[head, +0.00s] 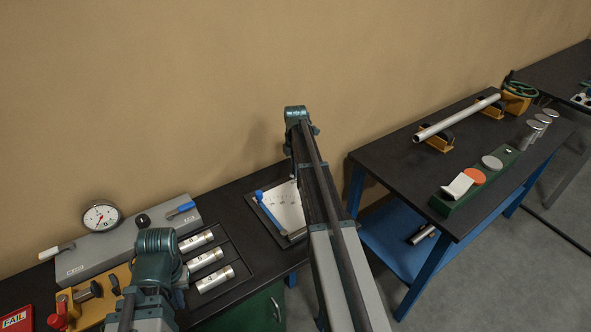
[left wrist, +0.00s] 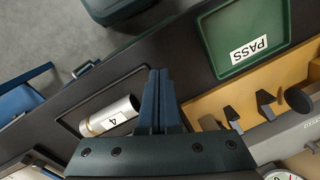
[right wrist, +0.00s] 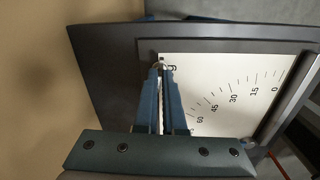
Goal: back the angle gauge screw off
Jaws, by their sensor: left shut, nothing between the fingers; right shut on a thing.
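The angle gauge is a dark plate with a white scale sheet (head: 285,203) on the bench. The right wrist view shows its scale (right wrist: 235,95) marked from 0 upward. My right gripper (right wrist: 161,70) is shut at the scale's upper left corner. A small bright metal part (right wrist: 159,64), apparently the screw, shows at its fingertips; most of it is hidden by the fingers. In the head view my right arm hides these fingertips. My left gripper (left wrist: 159,73) is shut and empty, beside a silver cylinder marked 4 (left wrist: 108,117).
Silver cylinders (head: 214,278) lie in a dark tray left of the gauge. A grey instrument with a dial (head: 102,215), an orange fixture (head: 92,305) and a red FAIL bin (head: 17,318) stand further left. Another table (head: 400,160) with a pipe (head: 457,118) stands at right.

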